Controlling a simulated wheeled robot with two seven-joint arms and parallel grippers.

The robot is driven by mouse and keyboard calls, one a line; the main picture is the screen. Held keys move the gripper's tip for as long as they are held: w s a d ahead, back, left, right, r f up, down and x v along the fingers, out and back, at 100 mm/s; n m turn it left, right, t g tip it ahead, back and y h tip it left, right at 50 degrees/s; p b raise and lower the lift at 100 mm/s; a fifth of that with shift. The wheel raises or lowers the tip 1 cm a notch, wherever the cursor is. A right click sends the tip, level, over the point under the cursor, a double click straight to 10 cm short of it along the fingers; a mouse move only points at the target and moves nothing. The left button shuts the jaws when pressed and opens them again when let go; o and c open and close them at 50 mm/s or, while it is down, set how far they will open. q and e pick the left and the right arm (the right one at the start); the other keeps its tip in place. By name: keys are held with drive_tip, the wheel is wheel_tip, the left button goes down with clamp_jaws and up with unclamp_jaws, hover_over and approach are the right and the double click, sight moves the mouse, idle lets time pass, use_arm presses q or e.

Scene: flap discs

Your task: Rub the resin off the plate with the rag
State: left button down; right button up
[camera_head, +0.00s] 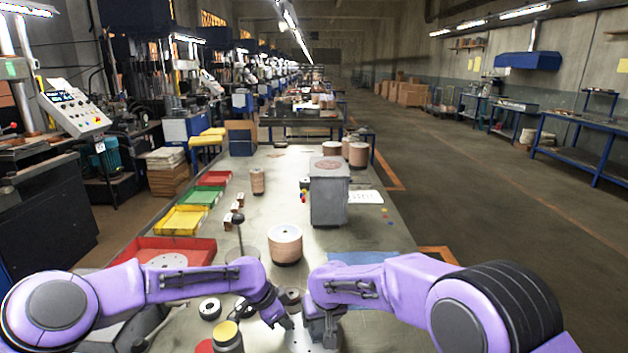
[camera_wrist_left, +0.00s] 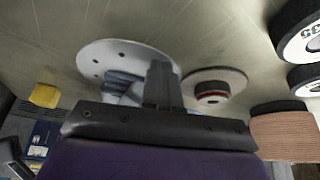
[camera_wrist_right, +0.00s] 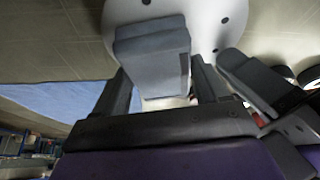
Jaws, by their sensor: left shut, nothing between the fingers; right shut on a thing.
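The plate is a pale round disc with small dark holes, on the bench in the left wrist view (camera_wrist_left: 100,58) and at the top of the right wrist view (camera_wrist_right: 209,22). My right gripper (camera_head: 330,336) is shut on a grey folded pad, which looks like the rag (camera_wrist_right: 150,55), held at the plate. In the left wrist view the pad and right gripper are partly hidden behind my left fingers. My left gripper (camera_wrist_left: 161,80) is shut and empty, close beside the right one at the plate's edge. I cannot make out any resin on the plate.
A grey box-shaped stand (camera_head: 329,200) and a tan disc stack (camera_head: 285,244) stand beyond my grippers. Red (camera_head: 214,178), green (camera_head: 200,196) and yellow (camera_head: 180,220) trays line the left edge. A blue mat (camera_head: 362,258) lies right. A small flanged disc (camera_wrist_left: 214,84) is near the plate.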

sight(321, 330)
drive_tip(key=shift+s, duration=1.8)
drive_tip(key=shift+s+d+f, duration=0.1)
drive_tip(key=shift+s, duration=1.65)
use_arm(q)
drive_tip(key=shift+w, duration=0.1)
use_arm(e)
drive_tip(key=shift+w+r, duration=0.2)
drive_tip(key=shift+w, duration=3.5)
drive_tip(key=shift+s+f, duration=0.15)
drive_tip(key=shift+s, duration=3.75)
use_arm(q)
drive_tip(key=shift+f, duration=0.1)
use_arm(e)
drive_tip(key=w, duration=0.3)
drive_tip(key=shift+w, duration=2.25)
